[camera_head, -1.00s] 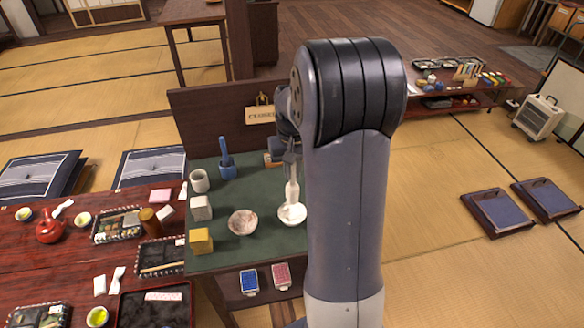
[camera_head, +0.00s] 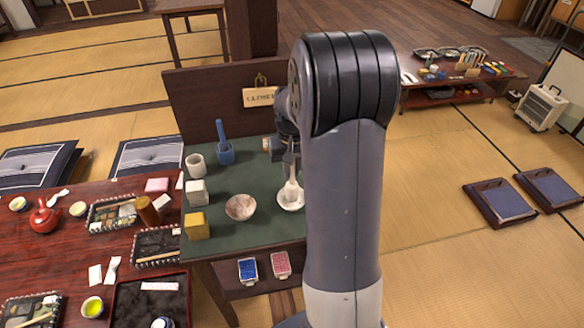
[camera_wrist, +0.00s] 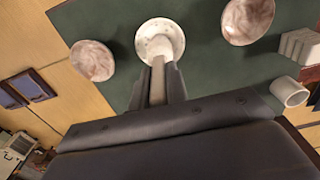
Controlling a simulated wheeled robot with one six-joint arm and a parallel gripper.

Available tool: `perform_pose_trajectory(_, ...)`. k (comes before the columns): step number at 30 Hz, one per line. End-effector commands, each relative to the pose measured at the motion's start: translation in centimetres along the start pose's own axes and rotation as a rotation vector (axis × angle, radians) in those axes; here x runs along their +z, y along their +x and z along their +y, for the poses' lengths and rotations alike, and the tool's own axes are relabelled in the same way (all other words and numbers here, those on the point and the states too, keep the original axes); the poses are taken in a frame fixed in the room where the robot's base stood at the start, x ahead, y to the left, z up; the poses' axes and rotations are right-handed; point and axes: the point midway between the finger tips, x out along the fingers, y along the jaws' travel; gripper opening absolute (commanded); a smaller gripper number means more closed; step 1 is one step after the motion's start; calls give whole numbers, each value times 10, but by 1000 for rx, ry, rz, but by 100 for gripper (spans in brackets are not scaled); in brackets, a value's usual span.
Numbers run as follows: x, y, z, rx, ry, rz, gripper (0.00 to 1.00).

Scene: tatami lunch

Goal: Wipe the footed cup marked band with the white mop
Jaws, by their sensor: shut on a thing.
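My gripper (camera_head: 290,168) is shut on the pale handle of the white mop (camera_head: 291,188), which points down. In the wrist view, the mop handle (camera_wrist: 158,84) runs between the two dark fingers (camera_wrist: 159,74). Its lower end is over or in a white, round, shallow cup (camera_head: 291,204). That cup (camera_wrist: 174,32) has brownish specks inside. I cannot tell whether the mop touches it, and no band mark is readable. A marbled bowl-like cup (camera_head: 240,207) stands left of it, and another (camera_wrist: 92,60) shows in the wrist view; my arm hides that one from the head camera.
A panel with a hanging sign (camera_head: 260,97) stands behind. Blue and pink cards (camera_head: 281,264) are at the front.

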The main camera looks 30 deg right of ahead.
Motion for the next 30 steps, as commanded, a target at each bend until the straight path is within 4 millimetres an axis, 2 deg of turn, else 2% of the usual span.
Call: perform_pose_trajectory(30, 0, 7, 0, 0, 0, -1, 0)
